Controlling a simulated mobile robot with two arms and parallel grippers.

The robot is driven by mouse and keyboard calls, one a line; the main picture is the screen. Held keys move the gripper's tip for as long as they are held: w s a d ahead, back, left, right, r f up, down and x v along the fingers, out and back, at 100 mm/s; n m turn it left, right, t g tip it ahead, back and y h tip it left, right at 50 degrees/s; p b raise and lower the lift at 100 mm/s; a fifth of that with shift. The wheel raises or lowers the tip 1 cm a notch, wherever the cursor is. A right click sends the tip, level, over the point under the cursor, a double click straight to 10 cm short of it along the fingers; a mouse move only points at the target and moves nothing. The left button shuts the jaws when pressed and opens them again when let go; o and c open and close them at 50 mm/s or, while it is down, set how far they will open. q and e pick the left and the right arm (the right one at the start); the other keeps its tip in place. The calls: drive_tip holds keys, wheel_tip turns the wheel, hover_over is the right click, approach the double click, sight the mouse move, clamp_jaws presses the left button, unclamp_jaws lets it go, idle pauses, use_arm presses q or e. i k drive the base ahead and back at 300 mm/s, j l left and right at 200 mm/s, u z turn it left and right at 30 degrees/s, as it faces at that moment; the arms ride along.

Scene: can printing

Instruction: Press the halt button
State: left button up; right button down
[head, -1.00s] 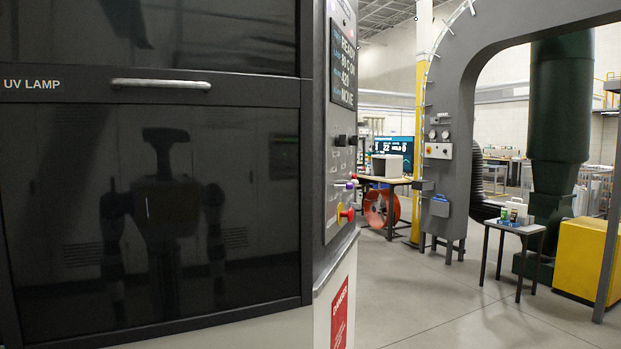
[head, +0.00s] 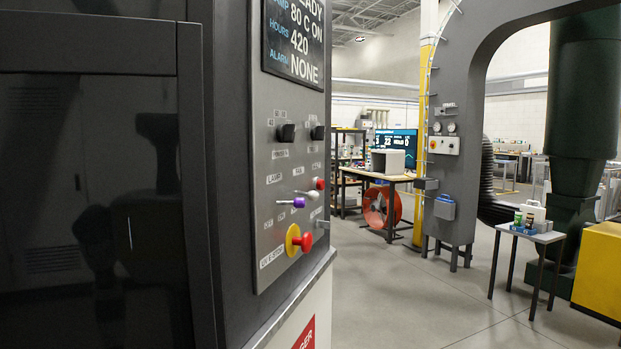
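A control panel (head: 290,170) is on the side face of the dark machine, seen at a slant in the head view. At its bottom is a red mushroom button on a yellow base (head: 300,239), with a label too small to read surely beside it. Above it are a purple-tipped lever (head: 293,203), a red-tipped lever (head: 317,184) and two black knobs (head: 287,133). I cannot tell which control is labelled halt. Neither gripper is in view.
A screen (head: 296,38) above the panel reads "80 C ON", "420" and "NONE". The dark glass door (head: 95,200) fills the left. Open floor (head: 420,295) lies to the right, with a small table (head: 530,237) and a yellow box (head: 598,270) beyond.

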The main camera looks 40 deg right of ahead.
sight(320, 184)
drive_tip(key=i+l, duration=0.1)
drive_tip(key=l, duration=0.25)
drive_tip(key=i+l, duration=0.1)
drive_tip(key=l, duration=0.25)
drive_tip(key=i+l, duration=0.15)
drive_tip(key=l, duration=0.15)
drive_tip(key=i+l, duration=0.1)
drive_tip(key=l, duration=0.25)
